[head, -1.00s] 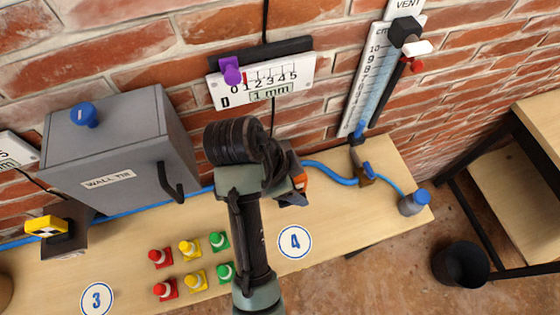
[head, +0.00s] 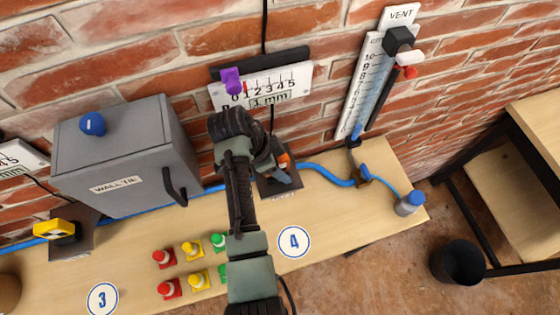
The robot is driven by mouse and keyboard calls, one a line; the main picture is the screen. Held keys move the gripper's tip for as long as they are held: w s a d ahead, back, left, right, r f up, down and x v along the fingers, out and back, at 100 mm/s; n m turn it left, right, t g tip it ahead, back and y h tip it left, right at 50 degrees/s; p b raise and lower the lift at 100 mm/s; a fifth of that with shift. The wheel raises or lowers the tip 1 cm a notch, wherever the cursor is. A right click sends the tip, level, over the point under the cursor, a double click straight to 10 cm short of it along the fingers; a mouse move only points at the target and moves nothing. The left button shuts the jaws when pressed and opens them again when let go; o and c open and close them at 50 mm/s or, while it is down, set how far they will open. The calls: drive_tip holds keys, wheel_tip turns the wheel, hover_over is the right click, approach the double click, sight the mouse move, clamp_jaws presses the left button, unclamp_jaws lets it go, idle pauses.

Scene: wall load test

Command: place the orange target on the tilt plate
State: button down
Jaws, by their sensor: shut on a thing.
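My gripper (head: 281,172) is at the wall side of the bench, seen from behind and partly covered by my own arm. It is shut on the orange target (head: 285,160), of which only a small orange part shows. A dark plate (head: 293,184), which looks like the tilt plate, lies under and around the gripper, with a small label at its front edge. I cannot tell whether the target touches the plate.
A grey box (head: 125,150) with a black handle stands left. A yellow-and-black block (head: 52,229) sits on another dark plate (head: 80,240). Several small coloured cones stand in front.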

drive_tip(key=shift+f, duration=0.15)
drive_tip(key=shift+f, duration=0.15)
drive_tip(key=shift+c, duration=0.6)
unclamp_jaws()
drive_tip(key=b+v, duration=0.1)
drive_tip(key=v, duration=0.7)
drive_tip(key=shift+b, duration=0.35)
drive_tip(key=shift+d, duration=0.1)
drive_tip(key=shift+w, duration=0.1)
